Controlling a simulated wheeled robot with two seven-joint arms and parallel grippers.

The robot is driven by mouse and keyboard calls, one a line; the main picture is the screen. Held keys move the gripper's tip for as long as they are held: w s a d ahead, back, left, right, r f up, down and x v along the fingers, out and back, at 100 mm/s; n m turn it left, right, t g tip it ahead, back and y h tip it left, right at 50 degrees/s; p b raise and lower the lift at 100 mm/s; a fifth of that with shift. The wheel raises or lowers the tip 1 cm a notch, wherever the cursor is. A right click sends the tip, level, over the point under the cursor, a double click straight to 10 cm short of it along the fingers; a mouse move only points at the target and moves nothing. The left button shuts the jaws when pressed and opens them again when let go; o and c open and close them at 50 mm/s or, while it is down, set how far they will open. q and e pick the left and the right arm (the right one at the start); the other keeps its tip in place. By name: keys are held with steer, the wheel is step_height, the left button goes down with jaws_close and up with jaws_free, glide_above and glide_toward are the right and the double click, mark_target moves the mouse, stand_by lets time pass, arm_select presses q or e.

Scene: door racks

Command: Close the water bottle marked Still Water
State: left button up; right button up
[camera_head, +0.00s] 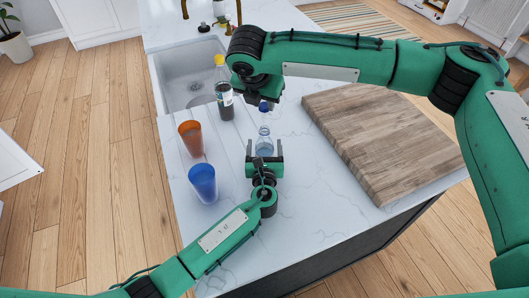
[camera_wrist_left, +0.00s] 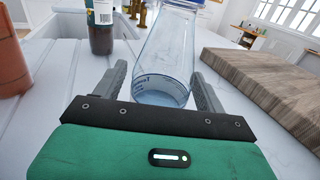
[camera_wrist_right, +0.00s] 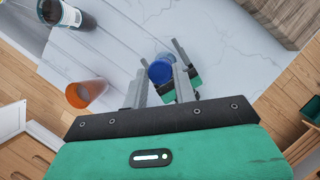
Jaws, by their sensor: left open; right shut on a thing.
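The clear water bottle (camera_head: 264,143) stands upright on the white counter; it fills the middle of the left wrist view (camera_wrist_left: 168,60). Its label cannot be read. My left gripper (camera_head: 265,150) is open, with its fingers on either side of the bottle's lower part. My right gripper (camera_head: 262,99) is above the bottle, shut on the blue cap (camera_wrist_right: 159,71).
An orange cup (camera_head: 191,138) and a blue cup (camera_head: 203,183) stand left of the water bottle. A thick wooden board (camera_head: 385,140) lies to the right.

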arm_select(q)
steer(key=shift+w, duration=0.35)
steer(key=c, duration=1.5)
arm_select(e)
glide_above(265, 128)
steer(key=s, duration=0.1)
steer(key=shift+a+f, duration=0.15)
steer(key=shift+f, duration=1.1)
steer(key=shift+a+f, duration=0.1)
steer(key=shift+f, duration=1.1)
steer(key=shift+f, duration=0.15)
steer(key=shift+f, duration=0.75)
steer(key=shift+f, duration=0.6)
arm_select(q)
jaws_close()
